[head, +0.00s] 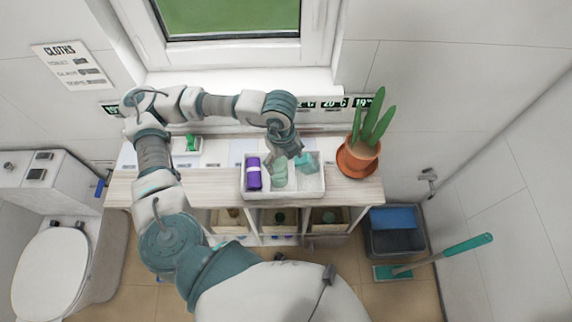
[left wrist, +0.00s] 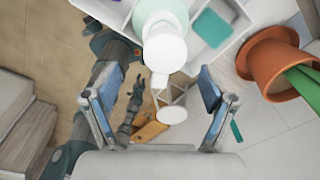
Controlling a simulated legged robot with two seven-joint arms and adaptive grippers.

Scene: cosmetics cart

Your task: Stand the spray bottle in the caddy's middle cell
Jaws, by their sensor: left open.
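The white three-cell caddy (head: 250,196) stands on the wooden cart top. The pale green spray bottle (head: 279,176) is in its middle cell and looks upright. The left wrist view shows its white spray head (left wrist: 165,48) with the green body partly hidden behind it. My left gripper (head: 288,150) is just above and behind the bottle. In the left wrist view the left gripper (left wrist: 158,98) has its fingers wide apart, with nothing between them. My right gripper (left wrist: 132,103) seems to show small and low in that view; its jaws are unclear.
A purple bottle (head: 254,173) fills the caddy's left cell, and a teal item (head: 305,161) lies in the right cell. A potted cactus (head: 359,156) stands close to the right. A window (head: 229,18) and wall are behind the cart.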

